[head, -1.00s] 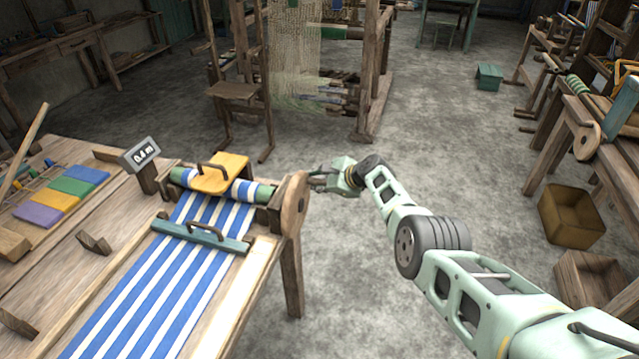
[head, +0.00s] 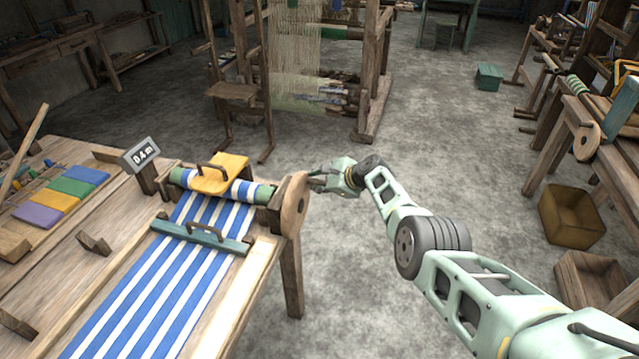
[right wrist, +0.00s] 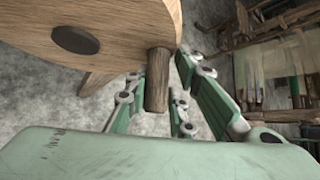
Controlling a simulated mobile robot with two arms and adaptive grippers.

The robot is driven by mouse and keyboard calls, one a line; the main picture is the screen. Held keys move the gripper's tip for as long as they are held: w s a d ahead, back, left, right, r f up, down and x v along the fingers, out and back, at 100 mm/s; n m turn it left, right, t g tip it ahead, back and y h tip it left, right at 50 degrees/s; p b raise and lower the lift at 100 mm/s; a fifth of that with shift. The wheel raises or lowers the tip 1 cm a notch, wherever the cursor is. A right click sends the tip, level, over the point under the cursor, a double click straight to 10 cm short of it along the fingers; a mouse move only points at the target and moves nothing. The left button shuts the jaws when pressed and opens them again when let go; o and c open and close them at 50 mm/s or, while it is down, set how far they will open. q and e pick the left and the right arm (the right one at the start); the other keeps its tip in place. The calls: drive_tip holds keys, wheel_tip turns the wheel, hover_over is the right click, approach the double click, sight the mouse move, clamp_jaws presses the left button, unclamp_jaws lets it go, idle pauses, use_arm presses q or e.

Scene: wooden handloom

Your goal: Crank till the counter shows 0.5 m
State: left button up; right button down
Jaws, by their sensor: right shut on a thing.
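The counter (head: 141,154) stands on a post at the back of the table and reads 0.4 m. The blue-and-white striped cloth (head: 165,270) runs up the table to a roller (head: 262,193). The round wooden crank wheel (head: 296,205) is on the table's right side. Its peg handle (right wrist: 158,80) shows in the right wrist view, between the fingers. My right gripper (head: 322,180) is shut on the handle; its fingers also show in the right wrist view (right wrist: 160,95). My left gripper is not in view.
A yellow block with a handle (head: 220,174) rests on the roller. A teal bar with a handle (head: 203,236) lies across the cloth. Colored swatches (head: 58,200) lie at left. A large loom (head: 370,80) stands behind. Open floor is right of the table.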

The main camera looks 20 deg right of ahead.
drive_tip(key=c, duration=1.6)
unclamp_jaws()
drive_tip(key=shift+s+a+f, duration=0.35)
drive_tip(key=shift+s+f, duration=0.1)
drive_tip(key=shift+f, duration=0.15)
drive_tip(key=shift+c, duration=0.2)
drive_tip(key=shift+r, duration=0.1)
drive_tip(key=shift+w+d+r, duration=0.1)
drive_tip(key=shift+w+r, duration=0.1)
drive_tip(key=shift+w, duration=0.05)
drive_tip(key=shift+d+r, duration=0.15)
drive_tip(key=shift+d, duration=0.05)
drive_tip(key=shift+s+d+r, duration=0.35)
drive_tip(key=shift+s, duration=0.1)
drive_tip(key=shift+v, duration=1)
drive_tip(key=v, duration=0.8)
drive_tip(key=shift+s+a, duration=0.15)
drive_tip(key=shift+s, duration=0.1)
drive_tip(key=shift+r, duration=0.15)
drive_tip(key=shift+c, duration=0.2)
